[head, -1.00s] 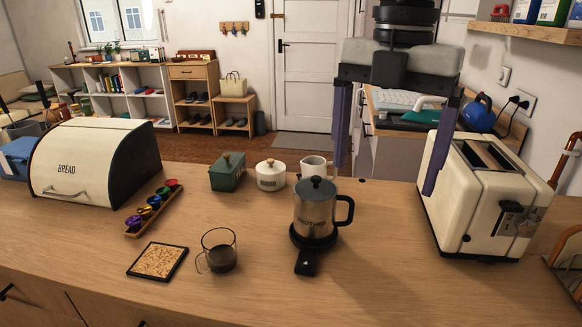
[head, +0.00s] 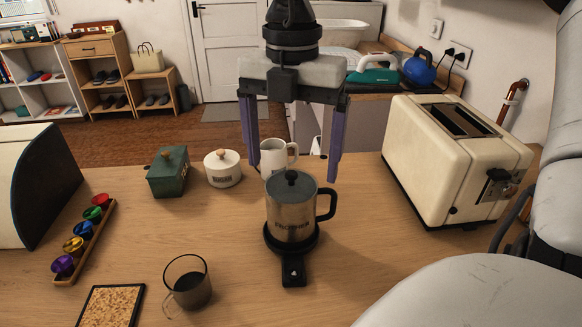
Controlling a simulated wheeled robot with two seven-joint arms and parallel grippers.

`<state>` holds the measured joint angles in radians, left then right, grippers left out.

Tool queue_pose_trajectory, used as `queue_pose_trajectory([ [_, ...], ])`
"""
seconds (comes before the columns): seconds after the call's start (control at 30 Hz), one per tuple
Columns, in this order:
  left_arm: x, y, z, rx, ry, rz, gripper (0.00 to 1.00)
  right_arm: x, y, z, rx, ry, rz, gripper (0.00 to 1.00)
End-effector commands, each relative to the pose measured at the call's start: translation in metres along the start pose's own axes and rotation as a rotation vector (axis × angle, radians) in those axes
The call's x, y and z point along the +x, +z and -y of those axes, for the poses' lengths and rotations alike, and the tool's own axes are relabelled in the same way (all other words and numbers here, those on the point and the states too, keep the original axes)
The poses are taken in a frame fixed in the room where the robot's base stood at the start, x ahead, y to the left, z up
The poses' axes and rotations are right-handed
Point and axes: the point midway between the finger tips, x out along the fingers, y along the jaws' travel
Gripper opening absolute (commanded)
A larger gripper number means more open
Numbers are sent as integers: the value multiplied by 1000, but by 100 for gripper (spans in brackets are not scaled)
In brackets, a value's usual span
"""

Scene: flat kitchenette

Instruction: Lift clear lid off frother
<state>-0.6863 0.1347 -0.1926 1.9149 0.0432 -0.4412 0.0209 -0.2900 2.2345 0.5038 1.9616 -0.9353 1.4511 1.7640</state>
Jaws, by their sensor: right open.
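The frother (head: 291,216) is a steel jug with a black handle on its right, upright on a black base on the counter. Its lid (head: 291,184) is on top, dark and see-through, with a black knob. My right gripper (head: 292,168) hangs pointing down with its two purple fingers spread wide. It is empty, and its fingertips show to either side of the lid, in picture line with it; whether they are behind or above it is hard to tell. My left gripper is not in view.
A white jug (head: 277,156), a white lidded pot (head: 223,169) and a green box (head: 168,173) stand behind the frother. A cream toaster (head: 456,160) is at right. A glass cup (head: 188,284) and coffee pods (head: 84,238) are at left.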

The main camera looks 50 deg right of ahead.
Motion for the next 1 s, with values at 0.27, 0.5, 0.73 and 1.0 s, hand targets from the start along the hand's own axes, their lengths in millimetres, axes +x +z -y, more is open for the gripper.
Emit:
queue_pose_trajectory([
  [0.27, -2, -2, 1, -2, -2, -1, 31, 30, 1, 0, 1, 0, -1, 89],
  [0.5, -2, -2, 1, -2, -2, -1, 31, 30, 2, 0, 1, 1, 0, 84],
  [0.73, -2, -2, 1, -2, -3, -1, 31, 29, 2, 0, 1, 1, 1, 46],
  [1.0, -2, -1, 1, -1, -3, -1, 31, 29, 2, -1, 1, 1, 1, 46],
])
